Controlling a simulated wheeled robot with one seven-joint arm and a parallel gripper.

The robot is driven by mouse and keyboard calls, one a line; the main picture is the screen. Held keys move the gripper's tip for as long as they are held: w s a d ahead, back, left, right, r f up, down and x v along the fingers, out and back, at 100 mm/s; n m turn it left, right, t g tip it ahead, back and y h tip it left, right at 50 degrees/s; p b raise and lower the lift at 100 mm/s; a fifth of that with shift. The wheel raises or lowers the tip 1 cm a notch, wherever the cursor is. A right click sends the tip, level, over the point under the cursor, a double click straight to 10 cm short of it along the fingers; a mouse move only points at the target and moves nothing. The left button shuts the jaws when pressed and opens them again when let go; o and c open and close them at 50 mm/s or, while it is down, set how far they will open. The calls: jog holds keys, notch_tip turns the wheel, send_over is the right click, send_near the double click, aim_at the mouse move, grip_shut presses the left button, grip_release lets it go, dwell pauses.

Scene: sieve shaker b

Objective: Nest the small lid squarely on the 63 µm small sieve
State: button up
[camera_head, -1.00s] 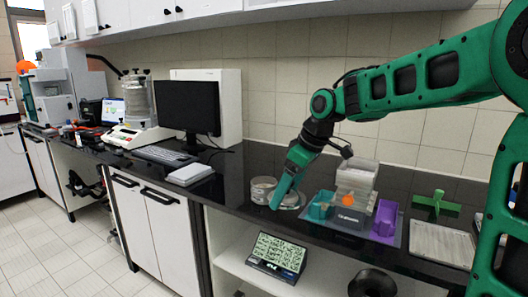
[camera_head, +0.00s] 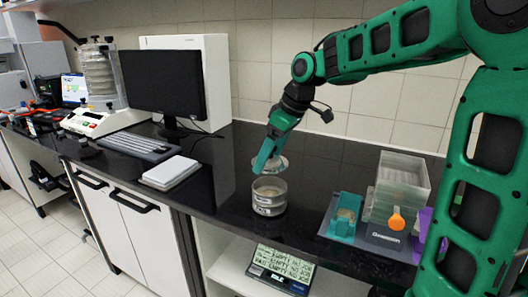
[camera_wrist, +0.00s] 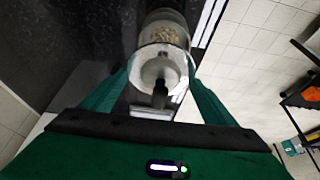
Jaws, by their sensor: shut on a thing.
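The small sieve (camera_head: 269,201), a short metal ring stack with a pale label, stands upright on the black counter in the head view. Its label is too small to read. My gripper (camera_head: 260,170) is shut on the small lid (camera_head: 279,165), a round pale disc, held just above and behind the sieve's rim, apart from it as far as I can tell. In the wrist view the lid (camera_wrist: 156,72) is between my fingers (camera_wrist: 160,85), its dark knob toward me. Beyond it the sieve (camera_wrist: 164,18) shows, with beige grains inside. The lid hides part of the sieve.
Right of the sieve are a teal holder (camera_head: 343,228) and a clear box (camera_head: 402,185) with an orange tag. A white block (camera_head: 170,172), keyboard (camera_head: 137,148) and monitor (camera_head: 161,85) are left. The counter's front edge is close to the sieve. A display (camera_head: 281,270) sits below.

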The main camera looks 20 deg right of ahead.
jog(key=shift+d+f, duration=0.1)
jog(key=shift+f, duration=2.75)
jog(key=shift+s, duration=0.15)
jog(key=shift+s+f, duration=0.1)
jog(key=shift+f, duration=0.55)
jog(key=o, duration=1.2)
jog(key=shift+f, duration=0.1)
